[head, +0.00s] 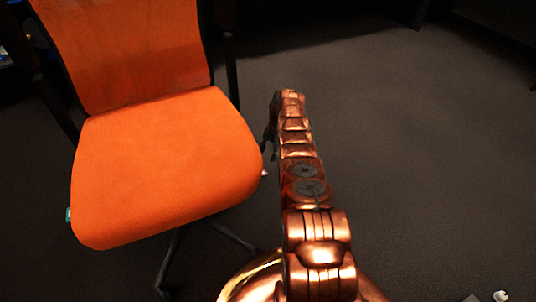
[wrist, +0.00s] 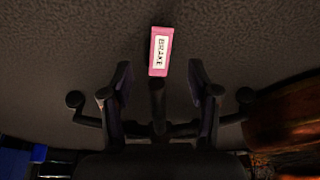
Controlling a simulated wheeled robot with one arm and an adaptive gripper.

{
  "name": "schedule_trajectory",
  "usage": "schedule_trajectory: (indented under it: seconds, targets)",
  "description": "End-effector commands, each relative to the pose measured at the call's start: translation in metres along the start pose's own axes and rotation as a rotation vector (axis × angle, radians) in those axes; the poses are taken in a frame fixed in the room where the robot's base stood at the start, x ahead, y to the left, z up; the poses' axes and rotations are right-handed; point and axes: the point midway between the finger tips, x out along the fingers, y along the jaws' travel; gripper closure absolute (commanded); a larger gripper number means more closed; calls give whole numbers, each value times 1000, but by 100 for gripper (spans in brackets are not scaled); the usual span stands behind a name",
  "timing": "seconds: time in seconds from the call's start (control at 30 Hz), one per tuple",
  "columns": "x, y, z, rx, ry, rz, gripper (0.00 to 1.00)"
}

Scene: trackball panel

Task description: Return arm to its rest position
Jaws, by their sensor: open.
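My gripper (wrist: 159,84) is open in the wrist view, with its two dark fingers apart and nothing between the pads except a dark rod-like part of the hand. In the head view only a dark bit of the gripper (head: 270,134) shows at the left of my copper arm, beside the chair seat's right edge. The arm stretches forward over the floor.
An orange chair (head: 165,165) stands close at the left of the arm. A pink block labelled BRAKE (wrist: 161,51) is beyond the fingertips in the wrist view, over grey carpet.

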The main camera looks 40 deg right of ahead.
Motion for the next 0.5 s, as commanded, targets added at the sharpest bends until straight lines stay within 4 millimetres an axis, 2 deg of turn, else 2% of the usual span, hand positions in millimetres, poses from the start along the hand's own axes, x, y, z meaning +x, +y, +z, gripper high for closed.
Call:
schedule_trajectory:
  seconds: [0.5]
  targets:
    - [-3, 1, -2, 4, -1, 0, 40]
